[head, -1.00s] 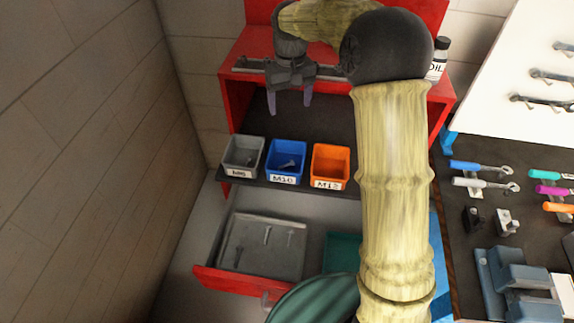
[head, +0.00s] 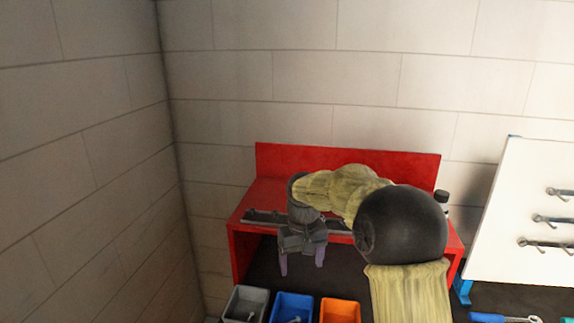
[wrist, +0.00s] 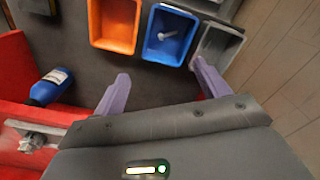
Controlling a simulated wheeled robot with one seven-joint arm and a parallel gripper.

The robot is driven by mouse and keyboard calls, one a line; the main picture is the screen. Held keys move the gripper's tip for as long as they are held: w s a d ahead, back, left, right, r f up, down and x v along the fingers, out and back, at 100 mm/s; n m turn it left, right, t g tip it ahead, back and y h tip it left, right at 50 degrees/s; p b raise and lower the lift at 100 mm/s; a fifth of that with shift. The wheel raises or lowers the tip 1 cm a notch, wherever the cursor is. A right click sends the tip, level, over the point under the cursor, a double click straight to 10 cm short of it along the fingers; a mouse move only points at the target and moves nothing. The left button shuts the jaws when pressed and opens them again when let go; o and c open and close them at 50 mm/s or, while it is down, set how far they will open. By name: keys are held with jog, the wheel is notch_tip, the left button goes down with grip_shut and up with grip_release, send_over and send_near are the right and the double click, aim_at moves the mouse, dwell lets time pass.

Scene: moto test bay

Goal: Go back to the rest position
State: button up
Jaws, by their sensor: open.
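My gripper (head: 302,262) hangs in front of the red shelf unit (head: 268,192), above the dark worktop and behind the row of bins. Its two purple fingers are apart with nothing between them. In the wrist view my gripper (wrist: 158,92) also shows open and empty, fingers pointing toward the bins. My arm reaches in from the lower right, with its dark elbow ball in front of the shelf's right side.
A grey bin (head: 244,305), a blue bin (head: 291,308) holding a bolt and an orange bin (head: 340,311) stand in a row. A blue bottle (wrist: 50,87) shows in the wrist view. A white tool panel (head: 525,225) stands at right. Walls close off the left and back.

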jog(key=s+d+f+m, duration=0.1)
jog(key=s+d+f, duration=0.1)
jog(key=s, duration=0.5)
jog(key=s+d+f+m+t, duration=0.1)
jog(key=s+d+f, duration=0.1)
jog(key=s+d, duration=0.3)
jog(key=s+d+f+m+t, duration=0.1)
jog(key=s+d, duration=0.3)
jog(key=s, duration=0.6)
jog(key=shift+s+d+f+m, duration=0.15)
jog(key=shift+d+f+m, duration=0.15)
jog(key=shift+f, duration=0.35)
